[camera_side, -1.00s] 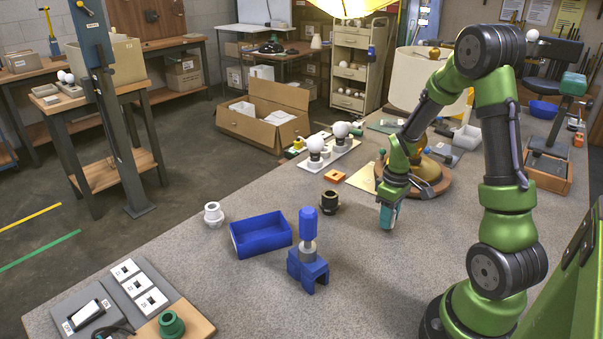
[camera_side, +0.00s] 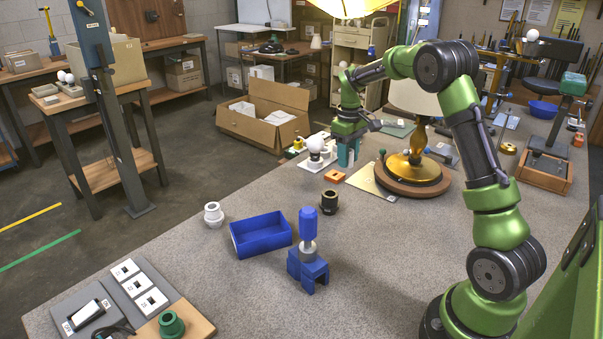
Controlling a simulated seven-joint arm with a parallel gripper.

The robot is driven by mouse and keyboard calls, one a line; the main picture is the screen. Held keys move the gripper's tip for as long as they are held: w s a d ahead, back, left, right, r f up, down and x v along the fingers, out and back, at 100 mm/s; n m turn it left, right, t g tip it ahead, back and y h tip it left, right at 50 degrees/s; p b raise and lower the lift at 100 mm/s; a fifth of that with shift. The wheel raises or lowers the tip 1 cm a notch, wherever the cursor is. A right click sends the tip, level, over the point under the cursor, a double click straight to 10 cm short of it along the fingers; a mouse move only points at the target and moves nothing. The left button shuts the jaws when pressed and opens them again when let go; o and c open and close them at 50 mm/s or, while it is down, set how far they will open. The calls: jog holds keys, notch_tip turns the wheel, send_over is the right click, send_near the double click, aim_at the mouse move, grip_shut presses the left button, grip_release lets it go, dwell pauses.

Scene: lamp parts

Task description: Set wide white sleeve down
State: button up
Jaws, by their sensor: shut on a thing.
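My gripper (camera_side: 347,161) has teal fingers pointing down beside the white bulb board (camera_side: 322,164), at the back of the grey table. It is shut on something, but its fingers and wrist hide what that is. A white bulb (camera_side: 315,142) stands upright on the board, just left of my gripper. A white stepped sleeve (camera_side: 213,214) stands upright on the table, left of the blue tray (camera_side: 246,252) and well away from my gripper. I cannot tell whether it is the wide one.
A lamp with a round wooden base (camera_side: 411,186) stands right of my gripper. An orange square piece (camera_side: 333,177) and a black sleeve (camera_side: 330,201) lie in front. A blue stand (camera_side: 308,272) is nearer the camera. The table's right middle is clear.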

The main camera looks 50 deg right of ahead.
jog(key=w+a+f, duration=0.1)
jog(key=w+a, duration=0.4)
jog(key=w, duration=0.8)
send_near(264, 200)
jog(key=shift+m, duration=0.4)
jog(key=shift+s+f, duration=0.15)
jog(key=shift+f, duration=2.9)
jog(key=shift+f, duration=0.1)
jog(key=o, duration=1)
jog(key=shift+f, duration=0.1)
